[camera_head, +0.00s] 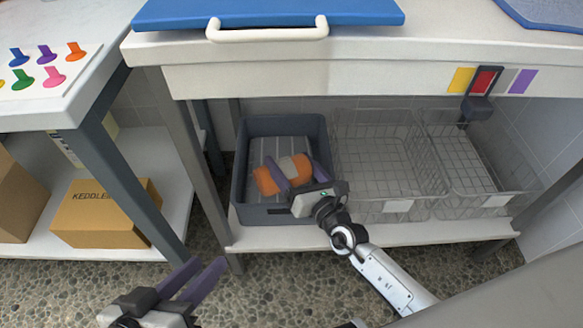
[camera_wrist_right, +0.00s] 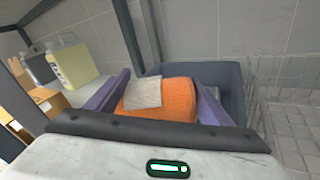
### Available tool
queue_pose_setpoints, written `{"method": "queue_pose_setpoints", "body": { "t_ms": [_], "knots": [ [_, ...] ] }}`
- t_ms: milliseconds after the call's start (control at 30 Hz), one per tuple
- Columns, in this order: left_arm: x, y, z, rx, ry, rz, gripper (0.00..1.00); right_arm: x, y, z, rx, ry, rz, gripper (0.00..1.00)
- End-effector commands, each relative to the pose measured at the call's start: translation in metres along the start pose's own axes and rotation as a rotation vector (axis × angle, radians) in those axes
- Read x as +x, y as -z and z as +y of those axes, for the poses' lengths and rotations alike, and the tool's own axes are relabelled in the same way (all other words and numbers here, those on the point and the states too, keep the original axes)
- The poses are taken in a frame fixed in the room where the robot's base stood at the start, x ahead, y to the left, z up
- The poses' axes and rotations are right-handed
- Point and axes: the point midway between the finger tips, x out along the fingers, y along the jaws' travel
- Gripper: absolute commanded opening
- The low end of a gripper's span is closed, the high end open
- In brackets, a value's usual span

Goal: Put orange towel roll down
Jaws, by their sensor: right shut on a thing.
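The orange towel roll (camera_head: 266,182) has a pale band around its middle. It is over or inside the dark grey bin (camera_head: 241,201) on the lower shelf; I cannot tell whether it touches the bin floor. My right gripper (camera_head: 297,172) is shut on the roll, with a purple finger on either side. In the right wrist view the roll (camera_wrist_right: 175,103) sits between the fingers, with the bin (camera_wrist_right: 232,78) behind it. My left gripper (camera_head: 208,264) is open and empty, low in the head view, in front of the shelves.
Two wire baskets (camera_head: 398,190) (camera_head: 487,185) stand to the right of the bin. The worktop (camera_head: 430,45) is above, with table legs beside the bin. Cardboard boxes (camera_head: 105,212) fill part of the left shelf. A yellowish jug (camera_wrist_right: 72,65) shows in the wrist view.

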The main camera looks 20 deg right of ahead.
Motion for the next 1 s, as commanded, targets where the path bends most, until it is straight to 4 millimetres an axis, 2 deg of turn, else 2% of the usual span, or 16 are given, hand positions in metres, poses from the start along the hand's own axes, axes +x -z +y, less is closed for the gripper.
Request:
{"method": "queue_pose_setpoints", "body": {
  "t_ms": [167, 667, 700, 800, 1000],
  "knots": [
    [-0.001, 0.001, 0.0, 0.0, 0.001, -0.001, 0.31, 0.0, -0.002, 0.001, 0.001, 0.0, -0.002, 0.49],
    [-0.001, 0.002, 0.002, -0.004, -0.007, 0.01, 0.31, 0.001, 0.009, -0.004, 0.0, 0.0, -0.002, 0.49],
    [-0.001, 0.002, 0.002, -0.003, -0.008, 0.011, 0.31, 0.001, 0.01, -0.004, 0.0, 0.0, -0.001, 0.78],
    [-0.001, 0.003, 0.002, -0.003, -0.008, 0.013, 0.31, 0.001, 0.01, -0.004, 0.0, 0.0, -0.001, 0.94],
    [-0.002, 0.003, 0.002, -0.003, -0.008, 0.014, 0.31, 0.001, 0.01, -0.004, 0.0, 0.0, -0.001, 0.95]
  ]
}}
